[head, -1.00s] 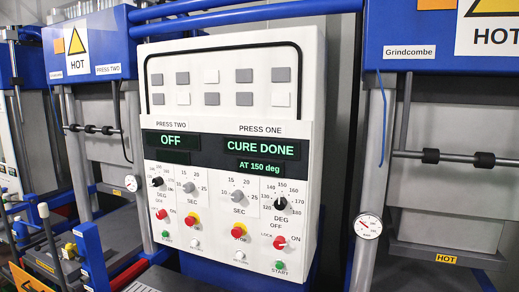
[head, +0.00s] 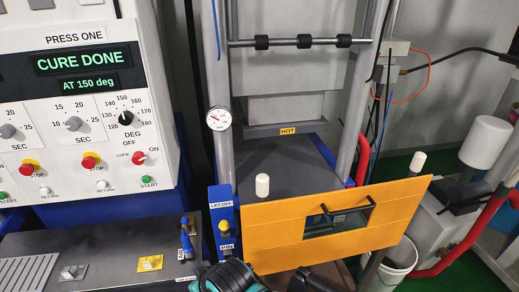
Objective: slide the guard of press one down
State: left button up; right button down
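The guard of press one (head: 290,240) is an orange panel with a black bar handle (head: 342,212) and a small window below the handle. It stands at the front of the press, below the HOT label, tilted in the picture, with white-capped posts (head: 262,185) at its left and right. The grey press bed shows behind and above its top edge. Teal and black parts, likely of my own arm, show at the bottom edge below the guard's left part. No gripper fingers are visible, and nothing of mine is seen touching the guard or its handle.
The control panel (head: 75,170) at left reads CURE DONE, AT 150 deg. A grey bench (head: 110,245) is front left. A white bucket (head: 400,258) and red tubing (head: 455,250) are at right.

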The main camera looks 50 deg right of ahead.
aim_at(272, 231)
jog(key=z, duration=2.4)
jog(key=k+l+z, duration=0.15)
jog(key=z, duration=0.3)
